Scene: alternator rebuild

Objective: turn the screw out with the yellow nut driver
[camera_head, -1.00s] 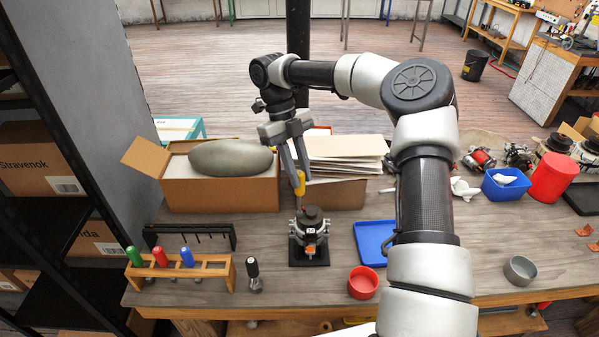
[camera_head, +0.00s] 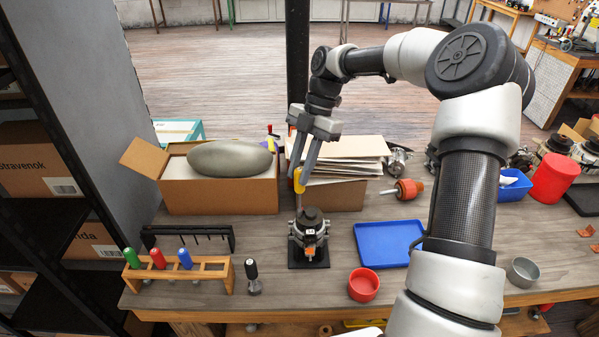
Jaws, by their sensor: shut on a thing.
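My gripper (camera_head: 299,178) is shut on the yellow nut driver (camera_head: 299,182) and holds it upright above the alternator (camera_head: 310,232). The driver's lower end reaches down to the back or top of the alternator; I cannot tell whether it touches a screw. The alternator is a dark, round-topped unit standing on a black base plate (camera_head: 296,262). The screw itself is too small or hidden to make out.
A wooden rack (camera_head: 215,271) with green, red and blue handled drivers stands at left, a black-handled tool (camera_head: 252,274) beside it. A blue tray (camera_head: 372,240) and red bowl (camera_head: 363,284) lie to the right. Cardboard boxes (camera_head: 235,196) stand behind.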

